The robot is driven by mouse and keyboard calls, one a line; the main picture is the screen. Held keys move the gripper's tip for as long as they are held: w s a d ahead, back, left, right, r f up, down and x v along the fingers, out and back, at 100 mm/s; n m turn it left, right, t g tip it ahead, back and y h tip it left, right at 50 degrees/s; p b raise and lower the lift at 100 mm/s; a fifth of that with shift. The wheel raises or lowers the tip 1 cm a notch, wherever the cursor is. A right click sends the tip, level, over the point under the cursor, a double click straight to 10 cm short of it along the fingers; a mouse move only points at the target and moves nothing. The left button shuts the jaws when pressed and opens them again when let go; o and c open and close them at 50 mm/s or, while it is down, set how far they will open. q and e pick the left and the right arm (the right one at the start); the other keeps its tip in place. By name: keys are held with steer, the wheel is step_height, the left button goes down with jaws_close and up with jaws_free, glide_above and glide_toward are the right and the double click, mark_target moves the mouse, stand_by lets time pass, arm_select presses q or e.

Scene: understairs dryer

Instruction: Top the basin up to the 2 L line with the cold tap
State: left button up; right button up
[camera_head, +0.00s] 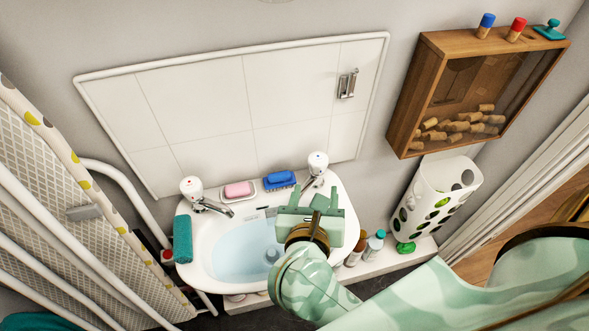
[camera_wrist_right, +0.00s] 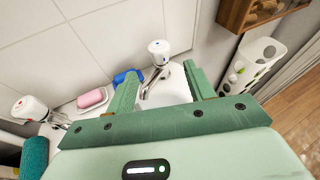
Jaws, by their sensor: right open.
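The white basin (camera_head: 200,240) is fixed to the wall and holds pale blue water (camera_head: 240,250). Small dark marks show on its inner back wall; I cannot read them. The right tap (camera_head: 317,163) has a white head with a small bluish mark and a chrome spout. The left tap (camera_head: 192,188) has a red mark. My right gripper (camera_head: 316,193) is open and empty over the basin's right side. In the right wrist view its fingers (camera_wrist_right: 160,75) spread on either side of the right tap (camera_wrist_right: 159,50), apart from its head. My left gripper is not in view.
A pink soap (camera_head: 238,190) and a blue brush (camera_head: 279,180) lie on the basin's back rim. A teal cloth (camera_head: 182,239) hangs at its left. Bottles (camera_head: 375,243) and a white holed holder (camera_head: 435,200) stand right. An ironing board (camera_head: 60,160) is left; a wooden cabinet (camera_head: 425,85) hangs above right.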

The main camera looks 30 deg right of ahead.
mark_target(318, 166)
steer(key=shift+m+g+y, duration=0.3)
steer(key=shift+m+y, duration=0.1)
steer(key=shift+m, duration=0.2)
steer(key=b+x, duration=0.2)
steer(key=x, duration=0.3)
steer(key=b+x, duration=0.3)
steer(key=x, duration=0.2)
steer(key=b+x, duration=0.2)
steer(key=x, duration=0.3)
steer(key=shift+w+a+f, duration=0.1)
steer(key=shift+f, duration=0.3)
steer(key=shift+w+d+b, duration=0.2)
steer(key=shift+w+b, duration=0.05)
steer(key=shift+b, duration=0.05)
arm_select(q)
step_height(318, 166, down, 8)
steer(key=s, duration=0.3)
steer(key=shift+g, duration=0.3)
arm_select(e)
steer(key=c, duration=0.7)
